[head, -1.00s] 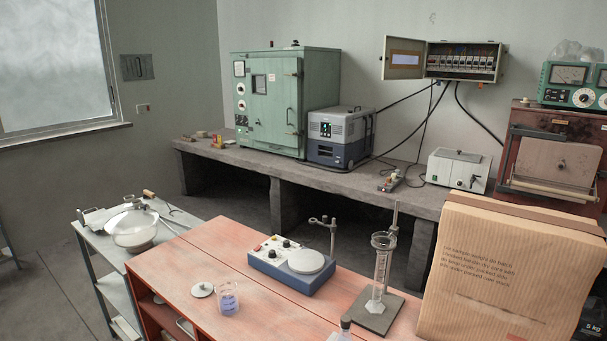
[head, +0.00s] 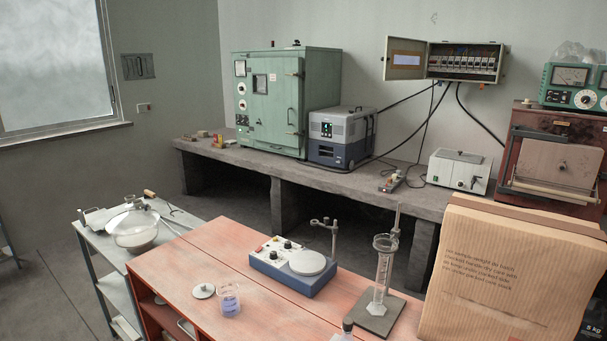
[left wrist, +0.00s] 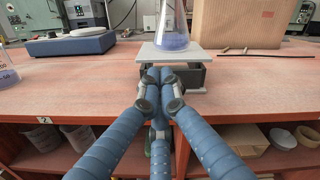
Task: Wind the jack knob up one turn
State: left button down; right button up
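In the left wrist view, a low lab jack with a pale top plate (left wrist: 192,53) and a dark body (left wrist: 195,78) stands at the bench's front edge. A conical flask with bluish liquid (left wrist: 172,35) stands upright on the plate. My left gripper (left wrist: 159,78) reaches to the jack's front, its blue fingers converging and their tips close together. The knob is hidden behind the fingertips, so I cannot tell whether they hold it.
On the orange bench (head: 200,265) stand a blue stirrer (head: 290,267), a beaker (head: 229,300) and a measuring cylinder on a stand (head: 382,272). A large box (head: 510,260) is at the right. A thin dark rod (left wrist: 265,53) lies right of the jack. Open shelves (left wrist: 255,135) are below.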

pick_arm(q)
jog(key=shift+s+d, duration=0.7)
jog(key=shift+d, duration=0.05)
jog(key=shift+w+a+r+p, duration=0.15)
jog(key=shift+r+p, duration=0.1)
jog(key=shift+p, duration=0.15)
jog(key=v, duration=0.5)
jog(key=shift+s+a+r, duration=0.25)
jog(key=shift+s+a, duration=0.05)
jog(key=shift+a, duration=0.05)
